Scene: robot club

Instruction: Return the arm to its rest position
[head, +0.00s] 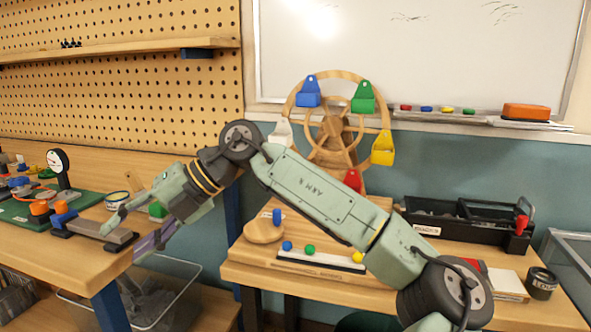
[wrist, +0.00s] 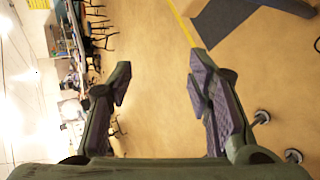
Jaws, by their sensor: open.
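My gripper (head: 130,233) is at the left end of the arm, by the front right corner of the left workbench. In the wrist view my gripper (wrist: 160,82) has its two fingers wide apart with nothing between them. The wrist view looks out over a bare tan floor (wrist: 150,50), turned sideways. Whether a finger touches the bench or the grey block beside it cannot be told.
The left workbench (head: 60,262) holds a grey block (head: 92,232), a gauge (head: 60,165) and coloured parts. Behind my arm, the right table (head: 262,278) carries a wooden wheel (head: 335,150) with coloured buckets and a black toolbox (head: 465,222). A wire basket (head: 165,300) stands below.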

